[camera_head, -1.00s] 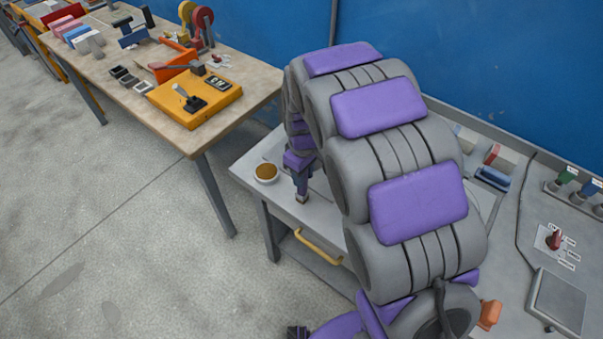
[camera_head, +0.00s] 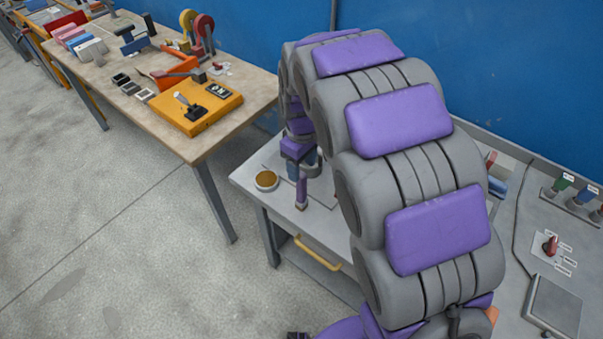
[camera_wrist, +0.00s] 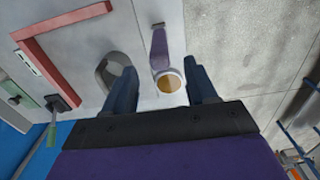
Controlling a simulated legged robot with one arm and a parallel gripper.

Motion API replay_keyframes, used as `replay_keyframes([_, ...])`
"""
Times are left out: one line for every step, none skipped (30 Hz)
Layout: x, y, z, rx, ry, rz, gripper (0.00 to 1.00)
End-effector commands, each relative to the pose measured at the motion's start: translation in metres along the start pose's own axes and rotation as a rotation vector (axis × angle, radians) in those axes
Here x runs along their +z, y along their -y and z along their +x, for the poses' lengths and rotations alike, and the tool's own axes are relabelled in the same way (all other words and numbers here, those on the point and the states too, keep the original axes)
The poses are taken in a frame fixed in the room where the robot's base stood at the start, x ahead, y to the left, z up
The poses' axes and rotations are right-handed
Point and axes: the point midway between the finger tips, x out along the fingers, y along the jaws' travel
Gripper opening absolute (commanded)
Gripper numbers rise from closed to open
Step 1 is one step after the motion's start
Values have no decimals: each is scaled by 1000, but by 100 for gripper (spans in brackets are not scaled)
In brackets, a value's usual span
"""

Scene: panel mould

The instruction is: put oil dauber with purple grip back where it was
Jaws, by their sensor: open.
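In the wrist view the purple grip (camera_wrist: 159,45) shows beyond the cup (camera_wrist: 168,82). My gripper (camera_wrist: 160,72) is open, with one blue finger on each side of the cup in that picture, and nothing is held between them. In the head view my gripper (camera_head: 293,172) is just above and beside the grip. Whether a finger still touches the dauber cannot be told.
A grey ring-shaped thing (camera_wrist: 117,68) sits close to the left finger. A red angled frame (camera_wrist: 60,32) lies farther left. A wooden table (camera_head: 150,105) with an orange box (camera_head: 196,108) stands at left. My arm hides much of the bench.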

Motion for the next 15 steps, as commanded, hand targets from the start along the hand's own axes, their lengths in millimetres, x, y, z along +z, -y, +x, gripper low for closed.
replay_keyframes([-1,0,-12,2,-3,0,57])
replay_keyframes([-1,0,-17,2,-2,0,57])
replay_keyframes([0,0,-22,0,1,0,57])
replay_keyframes([0,0,-27,-1,1,0,57])
replay_keyframes([0,0,-30,-1,1,0,57])
replay_keyframes([-1,0,-35,0,1,1,57])
replay_keyframes([-1,0,-38,0,0,1,57])
replay_keyframes([-1,0,-40,0,0,1,57])
replay_keyframes([-1,0,-43,0,-1,1,57])
replay_keyframes([-1,0,-44,0,-1,1,57])
replay_keyframes([-1,0,-45,0,0,1,57])
replay_keyframes([0,0,-46,-1,0,1,57])
replay_keyframes([0,0,-46,-1,0,1,57])
replay_keyframes([0,-1,-47,-1,0,1,57])
replay_keyframes([0,-1,-47,-2,1,1,57])
